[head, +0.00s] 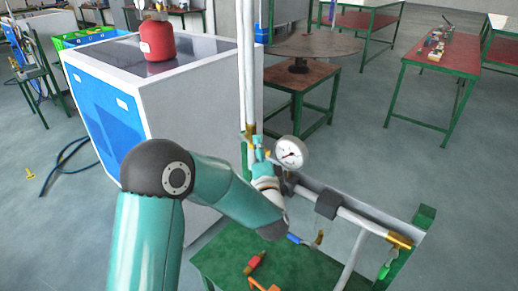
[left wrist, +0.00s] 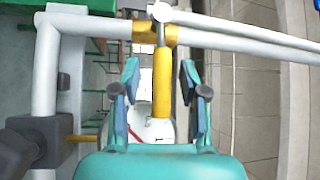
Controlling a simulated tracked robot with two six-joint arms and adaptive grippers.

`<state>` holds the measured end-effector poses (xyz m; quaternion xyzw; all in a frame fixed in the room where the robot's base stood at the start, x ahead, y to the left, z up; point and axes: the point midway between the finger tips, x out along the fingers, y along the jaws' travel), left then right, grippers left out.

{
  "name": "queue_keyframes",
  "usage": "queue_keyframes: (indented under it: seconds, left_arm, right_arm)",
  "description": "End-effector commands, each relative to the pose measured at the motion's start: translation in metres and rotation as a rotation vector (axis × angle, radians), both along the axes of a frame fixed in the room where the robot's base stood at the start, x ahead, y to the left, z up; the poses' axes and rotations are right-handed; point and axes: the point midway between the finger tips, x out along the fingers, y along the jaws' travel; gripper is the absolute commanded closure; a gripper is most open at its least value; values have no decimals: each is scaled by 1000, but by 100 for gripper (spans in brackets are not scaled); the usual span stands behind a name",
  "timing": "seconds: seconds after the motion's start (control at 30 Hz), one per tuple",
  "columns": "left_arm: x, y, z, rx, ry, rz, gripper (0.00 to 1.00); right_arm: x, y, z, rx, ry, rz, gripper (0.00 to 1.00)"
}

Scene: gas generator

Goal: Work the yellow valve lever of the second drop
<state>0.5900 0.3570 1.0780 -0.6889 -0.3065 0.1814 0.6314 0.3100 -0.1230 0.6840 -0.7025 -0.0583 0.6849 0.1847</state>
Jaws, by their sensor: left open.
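In the left wrist view, a yellow valve lever (left wrist: 161,88) hangs from a brass-coloured valve (left wrist: 158,32) on a white pipe. My left gripper (left wrist: 159,75) is open, its teal fingers on both sides of the lever with visible gaps. In the head view my left gripper (head: 261,146) is beside the vertical white pipe (head: 249,70), just left of a round white pressure gauge (head: 291,152). The lever is mostly hidden there by the gripper. My right gripper is in neither view.
The pipe run continues right past a grey block (head: 327,204) to a brass fitting (head: 400,241). A green bench (head: 215,262) below carries small red and orange items. A white-and-blue cabinet (head: 185,105) with a red gas cylinder (head: 158,42) stands left.

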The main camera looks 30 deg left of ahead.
Motion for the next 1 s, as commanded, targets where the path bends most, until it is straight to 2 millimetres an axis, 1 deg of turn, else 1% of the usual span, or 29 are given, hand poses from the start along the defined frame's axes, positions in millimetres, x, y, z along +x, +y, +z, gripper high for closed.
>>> queue_keyframes:
  seconds: [0.07, 0.3, 0.33, 0.77, 1.0]
  left_arm:
    - [0, 0, 0, 0, 0, -1, 57]
    - [0, -1, 0, 0, 0, -1, 97]
    - [0, -1, 0, 0, 0, -1, 100]
    - [1, -2, -1, -7, 4, -3, 100]
    - [1, -2, 5, -59, 9, -4, 100]
  right_arm:
    - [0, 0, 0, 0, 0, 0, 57]
    - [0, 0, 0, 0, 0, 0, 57]
    - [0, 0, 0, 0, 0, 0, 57]
    - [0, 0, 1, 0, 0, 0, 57]
    - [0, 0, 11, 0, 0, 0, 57]
